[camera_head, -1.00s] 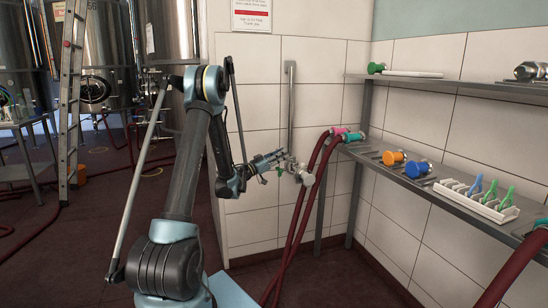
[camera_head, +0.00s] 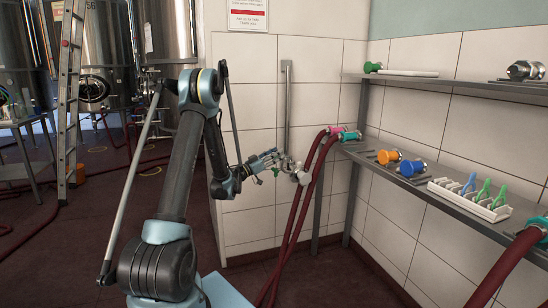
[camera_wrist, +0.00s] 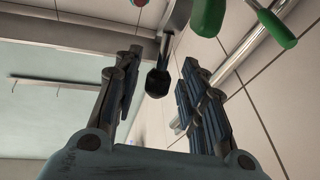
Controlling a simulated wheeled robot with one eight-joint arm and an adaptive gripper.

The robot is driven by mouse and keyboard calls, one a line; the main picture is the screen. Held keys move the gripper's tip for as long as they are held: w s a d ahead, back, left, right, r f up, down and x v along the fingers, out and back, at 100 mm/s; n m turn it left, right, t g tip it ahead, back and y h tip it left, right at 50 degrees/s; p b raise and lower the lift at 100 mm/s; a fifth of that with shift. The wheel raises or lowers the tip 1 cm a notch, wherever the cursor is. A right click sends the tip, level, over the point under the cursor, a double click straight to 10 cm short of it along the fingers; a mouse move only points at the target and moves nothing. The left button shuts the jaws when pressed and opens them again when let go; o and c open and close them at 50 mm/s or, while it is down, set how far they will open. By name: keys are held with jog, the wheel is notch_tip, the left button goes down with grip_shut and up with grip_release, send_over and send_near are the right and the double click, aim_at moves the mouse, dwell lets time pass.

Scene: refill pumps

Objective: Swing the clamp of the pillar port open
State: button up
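The pillar port (camera_head: 300,173) is a metal fitting at the lower end of the upright steel pipe (camera_head: 287,105) on the tiled wall. My gripper (camera_head: 268,159) is just left of it, pointing at it. In the wrist view my gripper (camera_wrist: 160,88) has its two dark fingers spread apart. A dark-tipped metal lever (camera_wrist: 157,82) shows between the fingers, with no clear contact; I cannot tell if it belongs to the clamp. A green handle (camera_wrist: 208,15) and a second green handle (camera_wrist: 273,25) show beyond the fingers. The clamp's state is too small to tell.
Dark red hoses (camera_head: 305,205) hang just right of the port. A metal shelf (camera_head: 450,188) along the right wall holds orange and blue fittings and a white rack (camera_head: 470,198). A ladder (camera_head: 68,100) and steel tanks stand at the left. The floor there is partly clear.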

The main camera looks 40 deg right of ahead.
jog(key=shift+a, duration=0.1)
jog(key=v, duration=0.7)
jog(key=shift+a, duration=0.15)
jog(key=shift+w+f, duration=0.1)
dwell(0.4)
